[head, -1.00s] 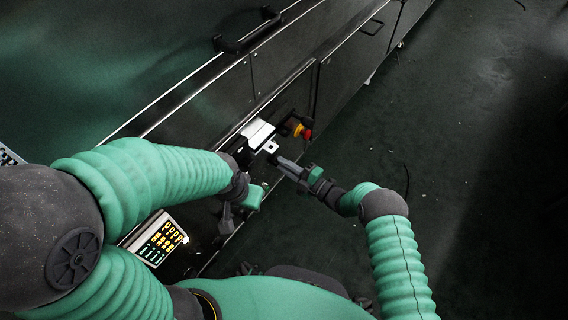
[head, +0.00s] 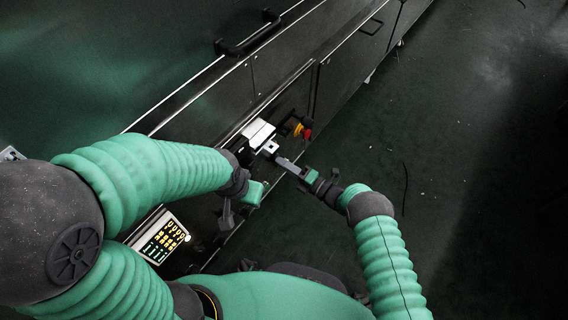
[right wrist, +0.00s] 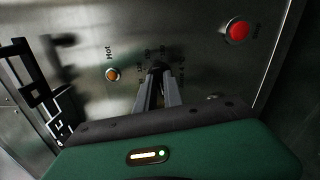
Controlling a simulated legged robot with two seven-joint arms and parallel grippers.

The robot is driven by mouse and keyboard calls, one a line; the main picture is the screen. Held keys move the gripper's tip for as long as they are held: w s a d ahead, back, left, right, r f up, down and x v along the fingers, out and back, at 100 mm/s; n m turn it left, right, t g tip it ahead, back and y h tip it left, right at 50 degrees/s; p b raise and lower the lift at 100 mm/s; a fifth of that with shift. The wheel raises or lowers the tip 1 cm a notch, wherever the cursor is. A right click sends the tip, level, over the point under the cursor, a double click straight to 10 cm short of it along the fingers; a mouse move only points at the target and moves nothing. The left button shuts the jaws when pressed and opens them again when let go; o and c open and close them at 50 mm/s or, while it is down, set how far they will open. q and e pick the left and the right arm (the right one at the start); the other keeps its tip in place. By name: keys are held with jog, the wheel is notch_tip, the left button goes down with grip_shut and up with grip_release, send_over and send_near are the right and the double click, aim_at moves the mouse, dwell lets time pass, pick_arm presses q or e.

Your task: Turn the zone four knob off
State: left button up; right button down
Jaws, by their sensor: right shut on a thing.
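The knob (right wrist: 157,67) is a dark dial with printed marks around it on the metal panel, seen in the right wrist view. My right gripper (right wrist: 157,82) is shut on it, and the fingers hide most of the knob. In the head view my right gripper (head: 277,158) reaches in from the right to the machine's front panel, where the knob is too small and covered to make out. My left gripper (head: 227,214) hangs near the machine at the centre left; its jaw gap does not show clearly.
An orange light (right wrist: 112,75) labelled "Hot" sits left of the knob, and a red button (right wrist: 238,31) sits to the right. A white box (head: 259,134) and a red-and-yellow stop button (head: 302,131) stick out from the machine. A lit control panel (head: 162,237) stands lower left. The floor at right is clear.

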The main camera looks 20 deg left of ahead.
jog(key=shift+s+d+f, duration=0.1)
jog(key=shift+f, duration=0.25)
jog(key=c, duration=1.5)
grip_release()
jog(key=shift+o, duration=0.2)
jog(key=shift+r, duration=0.1)
jog(key=shift+r, duration=0.1)
jog(key=p+v, duration=0.7)
jog(key=v, duration=0.9)
jog(key=shift+d, duration=0.4)
